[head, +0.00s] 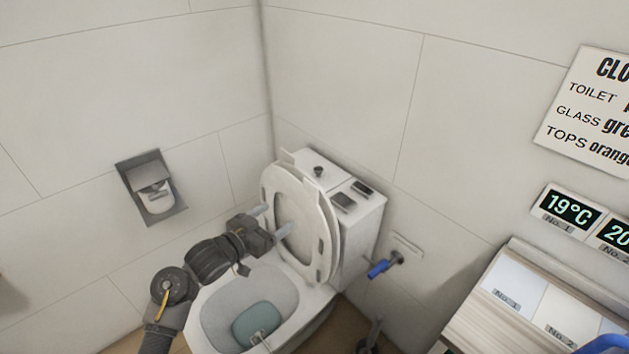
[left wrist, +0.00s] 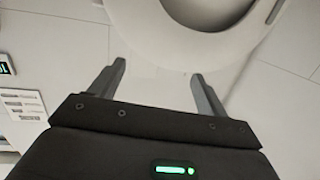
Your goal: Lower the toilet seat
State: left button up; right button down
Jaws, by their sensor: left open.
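The toilet (head: 325,300) stands in the corner with a white tank (head: 365,215) behind it. Its seat (head: 329,245) is raised and leans back near the tank. My left gripper (head: 272,222) is open and empty, with its fingers pointing at the front face of the raised seat, near its left side. I cannot tell whether the fingers touch it. In the left wrist view, the open fingers (left wrist: 160,85) point toward the rounded edge of the seat (left wrist: 200,35). My right gripper is not in view.
A paper holder (head: 152,187) is set in the left wall. A blue-handled valve (head: 384,266) sticks out of the wall right of the toilet. A counter with numbered panels (head: 514,284) stands at the right.

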aim_at(310, 183)
pick_arm(q)
jog(key=w+d+r+h, duration=0.1)
jog(key=w+d, duration=0.1)
jog(key=d, duration=0.1)
jog(key=w+d+r+m+h, duration=0.1)
jog(key=w+d+r, duration=0.1)
jog(key=d, duration=0.2)
jog(key=w+d+r+g+h, duration=0.1)
jog(key=w+d+r, duration=0.1)
jog(key=w+d, duration=0.1)
jog(key=shift+w+d+r+m, duration=0.1)
jog(key=shift+d+m, duration=0.15)
jog(key=shift+m, duration=0.15)
jog(key=shift+x, duration=0.8)
